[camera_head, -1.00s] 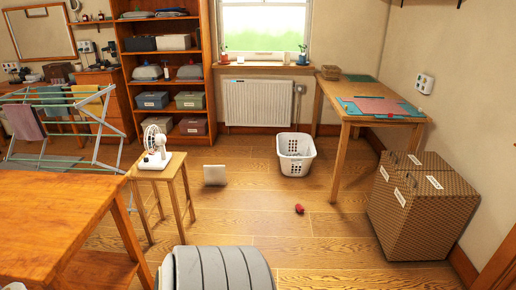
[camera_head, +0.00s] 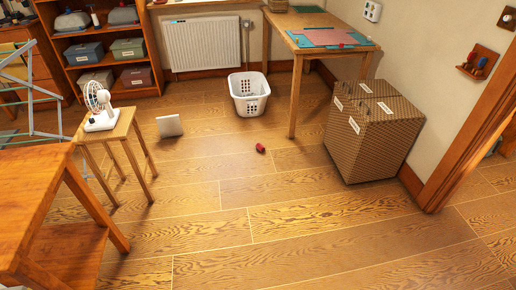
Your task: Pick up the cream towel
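I cannot make out a cream towel for certain. A drying rack (camera_head: 30,98) is cut off by the left edge, with a small piece of yellowish cloth (camera_head: 14,50) showing near it. A pale square object (camera_head: 170,126) sits on the floor beside the stool; I cannot tell what it is. Neither of my grippers is in view.
A wooden table stands at the lower left, beside a stool (camera_head: 118,125) bearing a white fan (camera_head: 98,104). A white laundry basket (camera_head: 248,95), a small red object (camera_head: 260,148) and a woven box (camera_head: 371,135) are on the floor. The front floor is clear.

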